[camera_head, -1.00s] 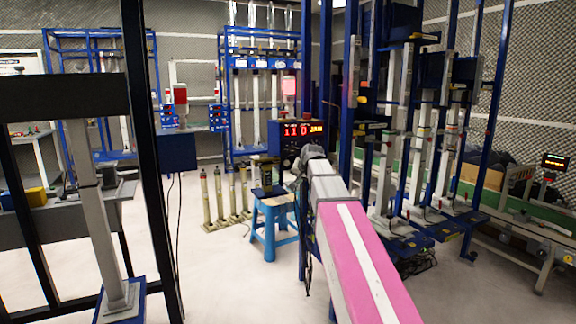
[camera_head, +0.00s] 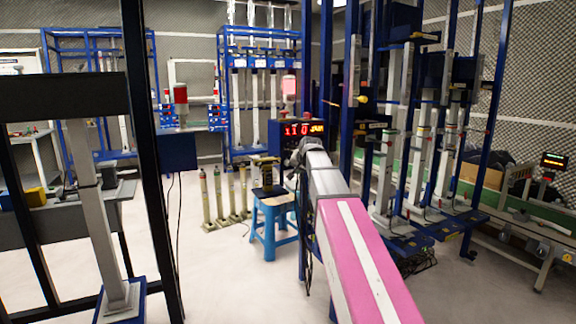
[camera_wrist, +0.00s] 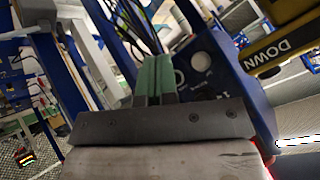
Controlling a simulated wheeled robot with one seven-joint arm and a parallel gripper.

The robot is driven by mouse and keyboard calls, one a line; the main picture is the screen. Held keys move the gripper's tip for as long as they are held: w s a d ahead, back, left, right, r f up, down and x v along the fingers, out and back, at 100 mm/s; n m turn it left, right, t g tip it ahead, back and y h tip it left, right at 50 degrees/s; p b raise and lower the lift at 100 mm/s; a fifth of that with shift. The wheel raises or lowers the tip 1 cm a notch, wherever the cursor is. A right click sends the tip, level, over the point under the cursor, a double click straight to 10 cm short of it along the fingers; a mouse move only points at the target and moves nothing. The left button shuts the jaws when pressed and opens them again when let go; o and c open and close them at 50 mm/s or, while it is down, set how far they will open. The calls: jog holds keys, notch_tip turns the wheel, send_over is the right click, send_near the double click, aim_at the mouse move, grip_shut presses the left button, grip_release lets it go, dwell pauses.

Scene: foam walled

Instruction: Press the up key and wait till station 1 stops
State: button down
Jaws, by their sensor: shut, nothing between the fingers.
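My gripper's green fingertips (camera_wrist: 155,76) are together and empty in the wrist view, in front of a blue panel (camera_wrist: 222,75) with a pale round part (camera_wrist: 201,62). In the head view my gripper is hidden behind my arm's end, beside the control box with red digits (camera_head: 304,130). A dark control with yellow trim (camera_head: 266,176) stands on a blue stool in the head view. I cannot make out an up key or a station 1 label.
The blue stool (camera_head: 272,222) stands left of my arm. Blue-framed stations with grey columns (camera_head: 385,170) stand close on the right. A black frame (camera_head: 150,160) crosses the left foreground. Another blue rack (camera_head: 262,90) stands at the back.

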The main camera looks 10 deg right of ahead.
jog(key=w+a, duration=0.2)
jog(key=w, duration=0.4)
jog(key=shift+w, duration=0.15)
jog(key=shift+w+a, duration=0.1)
dwell(1.8)
jog(key=shift+w+a, duration=0.1)
jog(key=shift+w, duration=0.2)
jog(key=shift+w+a, duration=0.15)
jog(key=shift+w, duration=0.35)
dwell(0.8)
jog(key=shift+s, duration=0.15)
jog(key=shift+s+d, duration=0.3)
jog(key=shift+s, duration=0.55)
jog(key=s, duration=0.1)
jog(key=s+d, duration=0.1)
jog(key=s, duration=0.2)
jog(key=shift+s+d, duration=0.3)
